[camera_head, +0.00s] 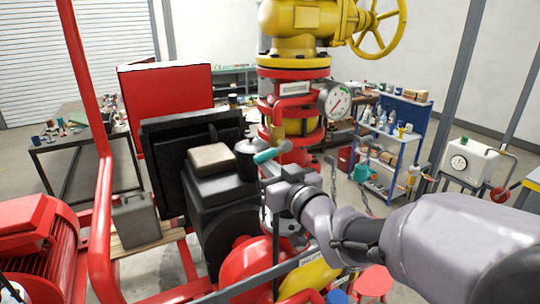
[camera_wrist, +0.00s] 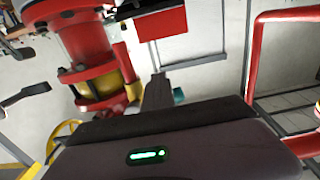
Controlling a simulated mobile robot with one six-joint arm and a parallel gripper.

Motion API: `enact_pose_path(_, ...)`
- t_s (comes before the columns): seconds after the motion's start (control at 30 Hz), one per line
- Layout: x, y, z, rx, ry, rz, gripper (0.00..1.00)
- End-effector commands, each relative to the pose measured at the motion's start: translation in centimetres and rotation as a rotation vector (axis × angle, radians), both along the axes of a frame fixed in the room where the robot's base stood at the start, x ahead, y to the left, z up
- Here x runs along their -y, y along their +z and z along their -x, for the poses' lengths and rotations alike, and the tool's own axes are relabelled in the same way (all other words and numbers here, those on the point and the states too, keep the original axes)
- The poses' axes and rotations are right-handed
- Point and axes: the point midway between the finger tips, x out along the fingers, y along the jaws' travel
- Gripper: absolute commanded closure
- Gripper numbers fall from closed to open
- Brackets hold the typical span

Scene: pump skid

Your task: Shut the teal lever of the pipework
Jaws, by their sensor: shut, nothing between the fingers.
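The teal lever (camera_head: 266,155) sits on the red and yellow pipework (camera_head: 292,120), just left of the pressure gauge. It looks roughly level, its thick teal end pointing left. In the wrist view only a small teal piece (camera_wrist: 179,96) shows, right beside my fingers and partly hidden by my gripper body. My gripper (camera_head: 269,171) is shut and empty, just below the lever in the head view; the fingers (camera_wrist: 157,85) also show in the wrist view. I cannot tell whether they touch the lever. The lever's pivot is not clear.
A round gauge (camera_head: 335,99) is close on the right, and a yellow valve with a handwheel (camera_head: 377,28) is above. A black engine block (camera_head: 215,185) and red frame tubes (camera_head: 101,225) crowd the left. A blue shelf (camera_head: 405,140) stands behind on the right.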

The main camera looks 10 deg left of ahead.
Motion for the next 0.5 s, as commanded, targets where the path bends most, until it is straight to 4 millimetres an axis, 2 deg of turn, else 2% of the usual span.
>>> enact_pose_path(0.2,-0.6,1.2,0.4,0.001,0.001,-0.001,1.00)
enact_pose_path(0.5,-0.5,0.0,0.3,0.001,-0.001,-0.001,1.00)
